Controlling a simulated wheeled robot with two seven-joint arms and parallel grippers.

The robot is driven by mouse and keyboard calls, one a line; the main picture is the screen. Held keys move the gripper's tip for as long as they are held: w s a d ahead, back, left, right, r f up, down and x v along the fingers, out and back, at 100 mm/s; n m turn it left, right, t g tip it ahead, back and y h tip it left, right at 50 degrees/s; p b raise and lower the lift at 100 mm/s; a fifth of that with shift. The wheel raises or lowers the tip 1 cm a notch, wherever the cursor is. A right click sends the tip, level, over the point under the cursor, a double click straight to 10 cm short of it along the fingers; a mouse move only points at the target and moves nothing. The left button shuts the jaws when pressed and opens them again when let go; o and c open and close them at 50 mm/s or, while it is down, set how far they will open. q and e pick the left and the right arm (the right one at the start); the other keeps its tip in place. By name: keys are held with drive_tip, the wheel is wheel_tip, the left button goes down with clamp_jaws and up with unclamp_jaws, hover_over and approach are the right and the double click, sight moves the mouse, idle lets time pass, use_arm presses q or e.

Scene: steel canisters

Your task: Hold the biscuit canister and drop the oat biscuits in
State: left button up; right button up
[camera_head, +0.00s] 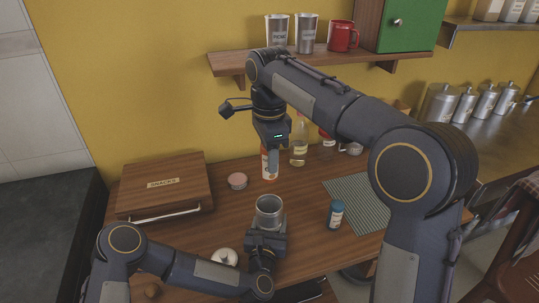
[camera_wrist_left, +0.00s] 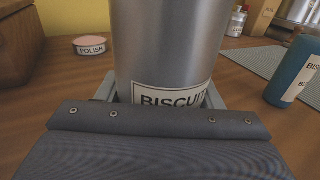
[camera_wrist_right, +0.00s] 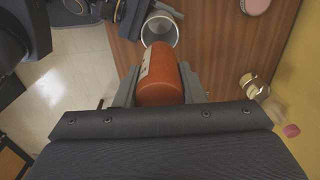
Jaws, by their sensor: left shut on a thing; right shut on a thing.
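The steel biscuit canister (camera_head: 269,219) stands open on the wooden table, and its "BISCUI…" label shows in the left wrist view (camera_wrist_left: 170,60). My left gripper (camera_head: 267,236) is shut around its lower body. My right gripper (camera_head: 271,150) is shut on the oat biscuits, an orange packet (camera_wrist_right: 162,78) with a white label, whose lettering I cannot read. In the head view the packet (camera_head: 266,166) hangs above and behind the canister, apart from it. In the right wrist view the canister's open mouth (camera_wrist_right: 159,31) shows just beyond the packet's far end.
A round lid (camera_head: 224,257) lies left of the canister. A polish tin (camera_head: 237,181) and a wooden snacks box (camera_head: 165,185) stand behind left. A clear bottle (camera_head: 299,152) stands at the back.

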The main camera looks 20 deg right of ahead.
drive_tip(key=shift+f, duration=0.1)
wheel_tip(320, 180, down, 12)
idle(1.5)
drive_tip(key=o, duration=1.1)
wheel_tip(320, 180, up, 12)
drive_tip(key=shift+r, duration=0.1)
